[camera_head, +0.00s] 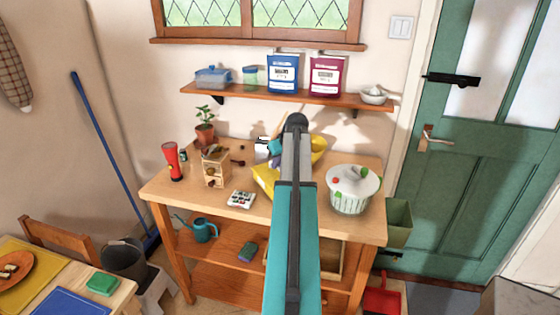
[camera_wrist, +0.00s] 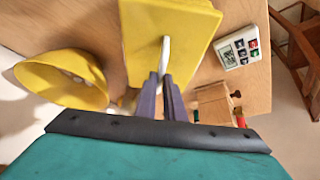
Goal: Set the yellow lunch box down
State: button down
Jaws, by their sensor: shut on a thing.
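The yellow lunch box (camera_wrist: 195,35) is in the upper middle of the wrist view, with a pale handle (camera_wrist: 165,52) on its near face. My gripper (camera_wrist: 166,76) is shut on that handle. In the head view the yellow lunch box (camera_head: 264,178) shows over the middle of the wooden workbench (camera_head: 160,190), partly hidden behind my arm. My gripper is mostly hidden there too. I cannot tell whether the box's underside touches the bench top.
A yellow bowl (camera_head: 319,146) is close by the box. A white lidded basket (camera_head: 350,190) stands right, a keypad-like card (camera_head: 241,199) in front, a small wooden drawer box (camera_head: 215,168), a red torch (camera_head: 173,162) and a potted plant (camera_head: 205,130) left. A shelf (camera_head: 300,96) hangs behind.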

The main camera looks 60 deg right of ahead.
jog(key=shift+f, duration=0.4)
jog(key=c, duration=1.9)
grip_release()
jog(key=shift+o, duration=0.2)
jog(key=shift+s+r, duration=0.1)
jog(key=shift+r, duration=0.15)
jog(key=b+v, duration=0.3)
jog(key=v, duration=0.8)
jog(key=shift+r, duration=0.35)
jog(key=shift+s, duration=0.15)
